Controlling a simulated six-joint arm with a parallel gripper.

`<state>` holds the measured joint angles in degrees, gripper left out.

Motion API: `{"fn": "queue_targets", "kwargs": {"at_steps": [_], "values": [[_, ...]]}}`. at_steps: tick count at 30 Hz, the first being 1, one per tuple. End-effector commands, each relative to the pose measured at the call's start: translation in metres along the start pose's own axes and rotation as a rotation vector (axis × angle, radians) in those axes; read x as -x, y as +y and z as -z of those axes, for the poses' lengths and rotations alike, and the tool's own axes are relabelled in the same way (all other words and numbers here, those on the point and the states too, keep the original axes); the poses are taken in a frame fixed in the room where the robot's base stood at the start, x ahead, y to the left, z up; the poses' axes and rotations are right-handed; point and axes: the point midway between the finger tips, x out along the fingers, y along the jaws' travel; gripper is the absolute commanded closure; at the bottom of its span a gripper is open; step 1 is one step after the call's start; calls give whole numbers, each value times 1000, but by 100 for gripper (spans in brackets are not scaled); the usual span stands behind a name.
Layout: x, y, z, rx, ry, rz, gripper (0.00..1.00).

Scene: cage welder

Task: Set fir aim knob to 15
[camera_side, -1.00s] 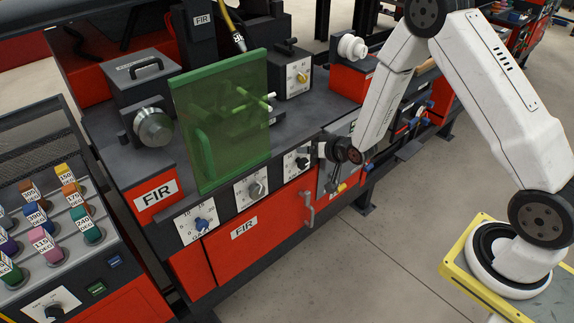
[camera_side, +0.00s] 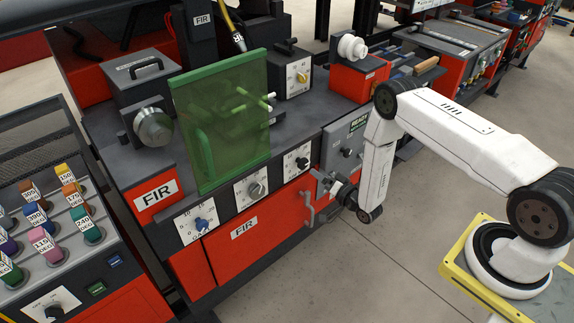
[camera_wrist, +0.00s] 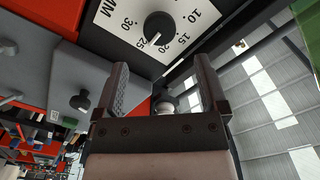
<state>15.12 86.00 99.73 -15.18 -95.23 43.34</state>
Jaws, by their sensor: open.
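In the side view the FIR station carries a row of dials on its front: a blue knob (camera_side: 201,225), a grey knob (camera_side: 256,189) and a black knob (camera_side: 302,162). No aim label is legible. In the side view my gripper (camera_side: 331,184) is right of and below the black knob.
A grey panel (camera_side: 343,150) with a READY sign is behind my gripper. Open floor (camera_side: 400,230) lies in front.

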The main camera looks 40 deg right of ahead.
Motion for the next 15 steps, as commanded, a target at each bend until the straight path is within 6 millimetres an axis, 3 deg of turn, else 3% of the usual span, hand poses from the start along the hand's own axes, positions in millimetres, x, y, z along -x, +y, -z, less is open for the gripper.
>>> {"fn": "queue_targets", "kwargs": {"at_steps": [8,15], "values": [[0,1,0,-4,5,5,8],[-13,0,0,-2,5,7,8]]}}
